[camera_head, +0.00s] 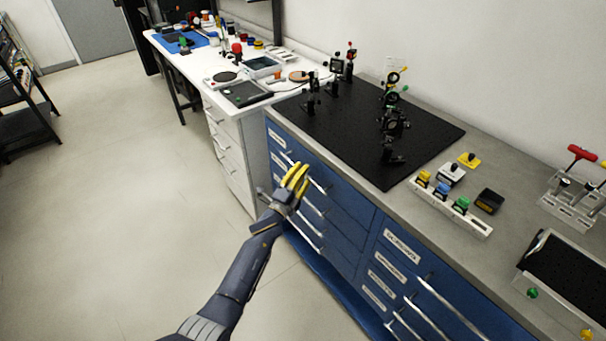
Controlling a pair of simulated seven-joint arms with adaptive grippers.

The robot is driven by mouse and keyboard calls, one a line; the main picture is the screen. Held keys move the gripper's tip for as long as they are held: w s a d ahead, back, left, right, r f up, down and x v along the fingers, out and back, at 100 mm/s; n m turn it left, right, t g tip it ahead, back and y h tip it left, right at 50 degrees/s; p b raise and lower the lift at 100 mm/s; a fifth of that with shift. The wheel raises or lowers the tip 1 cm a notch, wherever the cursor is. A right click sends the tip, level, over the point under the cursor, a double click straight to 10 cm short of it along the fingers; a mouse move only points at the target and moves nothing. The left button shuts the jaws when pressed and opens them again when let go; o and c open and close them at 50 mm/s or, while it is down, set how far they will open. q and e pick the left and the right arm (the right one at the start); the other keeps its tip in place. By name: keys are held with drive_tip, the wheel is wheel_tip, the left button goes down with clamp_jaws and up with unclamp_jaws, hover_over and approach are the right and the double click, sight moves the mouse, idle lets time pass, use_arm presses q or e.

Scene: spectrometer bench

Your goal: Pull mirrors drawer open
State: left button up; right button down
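A blue drawer cabinet (345,190) stands under a grey worktop, with two stacks of labelled drawers and bar handles. The label text is too small to read surely, so I cannot tell which drawer is the mirrors drawer. My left gripper (296,176), with yellow fingers, is at the top drawer of the left stack, by its silver handle (318,187). The fingers overlap part of the handle in the picture. I cannot tell whether they touch it or close around it. The drawer fronts in sight look closed. My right gripper is not in view.
A black optical breadboard (345,130) with several mounts lies on the worktop. A grey holder (452,208) with coloured parts stands nearer. A white bench (210,65) with instruments is at the back left. The floor (120,210) left of the cabinet is clear.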

use_arm(q)
drive_tip(key=shift+c, duration=0.2)
clamp_jaws()
drive_tip(key=shift+a, duration=0.1)
